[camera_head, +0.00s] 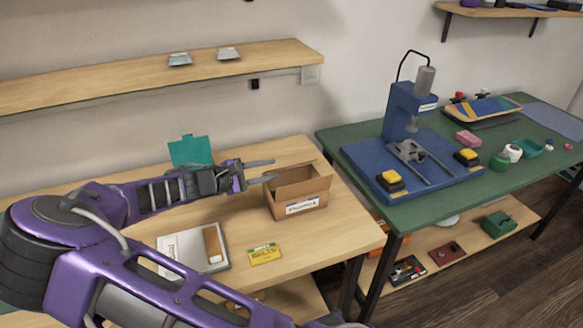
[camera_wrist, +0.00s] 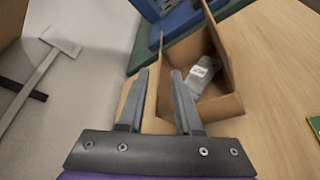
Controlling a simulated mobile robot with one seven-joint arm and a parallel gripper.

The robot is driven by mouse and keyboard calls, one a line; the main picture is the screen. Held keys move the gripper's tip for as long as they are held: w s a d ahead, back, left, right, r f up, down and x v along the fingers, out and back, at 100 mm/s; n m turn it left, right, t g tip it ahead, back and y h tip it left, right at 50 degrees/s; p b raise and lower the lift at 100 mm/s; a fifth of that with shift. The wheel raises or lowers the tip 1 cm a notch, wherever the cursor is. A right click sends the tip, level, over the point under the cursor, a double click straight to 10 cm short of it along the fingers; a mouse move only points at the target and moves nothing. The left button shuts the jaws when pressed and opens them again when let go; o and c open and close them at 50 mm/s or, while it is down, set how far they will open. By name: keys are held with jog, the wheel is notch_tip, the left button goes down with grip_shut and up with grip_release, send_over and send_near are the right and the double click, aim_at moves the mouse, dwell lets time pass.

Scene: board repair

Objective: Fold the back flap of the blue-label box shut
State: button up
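The blue-label box (camera_head: 284,207) is an open brown carton near the right end of the wooden table, its white-and-blue label (camera_head: 302,208) facing front. In the wrist view the box (camera_wrist: 218,106) shows its open inside, with a pale packet (camera_wrist: 201,72) in it. A cardboard panel (camera_wrist: 160,88) stands edge-on between my fingers; I cannot tell whether it is the back flap or the wall. My gripper (camera_head: 275,169) is open at the box's back left edge; its fingers also show in the wrist view (camera_wrist: 160,73). Contact with the cardboard is unclear.
A teal open case (camera_head: 191,150) stands behind my arm. A grey-white flat item with a brown piece (camera_head: 196,248) and a yellow packet (camera_head: 264,253) lie in front. The green table (camera_head: 330,140) with a blue press (camera_head: 400,112) stands right. A wall shelf (camera_head: 120,82) hangs above.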

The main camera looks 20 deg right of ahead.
jog(key=x, duration=0.8)
jog(key=shift+w+d+b, duration=0.1)
jog(key=shift+d+b, duration=0.05)
jog(key=shift+b, duration=0.25)
grip_shut()
jog(key=shift+f, duration=0.1)
dwell(0.8)
